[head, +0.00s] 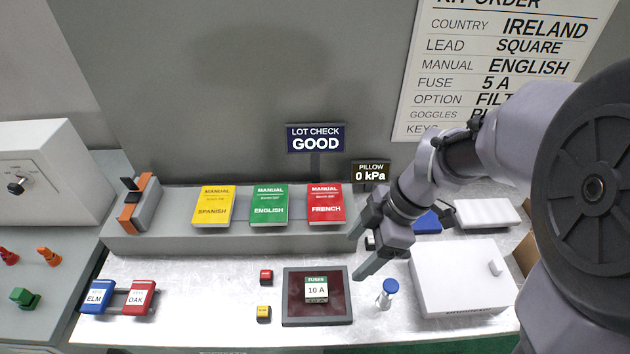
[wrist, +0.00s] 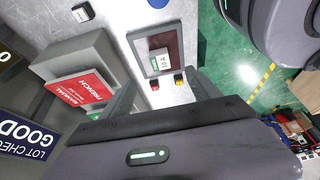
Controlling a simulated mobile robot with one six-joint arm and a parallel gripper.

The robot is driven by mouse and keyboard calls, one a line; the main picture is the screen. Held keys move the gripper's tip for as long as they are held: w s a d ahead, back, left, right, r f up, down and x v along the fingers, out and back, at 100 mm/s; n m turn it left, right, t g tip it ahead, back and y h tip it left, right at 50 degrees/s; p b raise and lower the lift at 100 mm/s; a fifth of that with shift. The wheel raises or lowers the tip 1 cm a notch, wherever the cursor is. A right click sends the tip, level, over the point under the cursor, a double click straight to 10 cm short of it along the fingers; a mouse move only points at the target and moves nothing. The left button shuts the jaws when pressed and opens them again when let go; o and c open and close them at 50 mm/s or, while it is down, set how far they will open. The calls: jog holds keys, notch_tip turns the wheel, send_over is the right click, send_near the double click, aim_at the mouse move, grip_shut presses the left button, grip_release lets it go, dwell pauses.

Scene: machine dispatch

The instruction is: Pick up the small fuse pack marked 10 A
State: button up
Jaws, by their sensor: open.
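The fuse pack marked 10 A (head: 316,290) is a small white box with a green top band reading FUSES. It lies on the dark red surface of a grey-framed square tray (head: 288,318). In the wrist view the pack (wrist: 159,62) shows near the tray's lower edge (wrist: 136,45). My gripper (head: 355,257) is open and empty, above and to the right of the pack in the head view, apart from it. In the wrist view its fingers (wrist: 165,95) show at either side below the tray.
A small red block (head: 266,277) and a yellow block (head: 263,313) stand left of the tray. A blue-capped bottle (head: 387,293) and a white box (head: 465,280) stand right. Manuals (head: 269,206) lie on the raised ledge behind.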

jog(key=b, duration=0.3)
send_near(316, 287)
jog(key=f, duration=0.3)
jog(key=shift+s+f, duration=0.3)
jog(key=shift+f, duration=0.05)
jog(key=a+f, duration=0.1)
jog(key=a+f+b, duration=0.2)
jog(key=f, duration=0.1)
jog(key=shift+w+a, duration=0.1)
jog(key=shift+w, duration=0.3)
